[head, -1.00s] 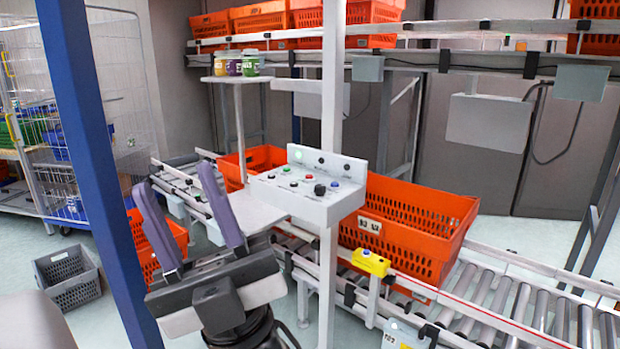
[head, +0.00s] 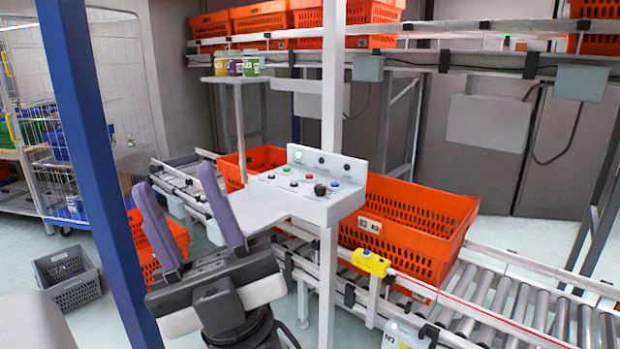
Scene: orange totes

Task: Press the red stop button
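A white control box (head: 315,206) is mounted on a pale post in the middle of the head view. Its sloped top carries several small buttons and knobs. The labels are too small to read. My gripper (head: 176,178) is at the lower left of the box, its two purple-grey fingers pointing up and spread wide apart. It is open, empty and apart from the box.
Orange totes (head: 410,222) stand on a roller conveyor (head: 500,300) behind and right of the box. A blue post (head: 95,150) stands left of my gripper. A small shelf (head: 238,79) holds several jars. A grey crate (head: 70,278) lies on the floor at left.

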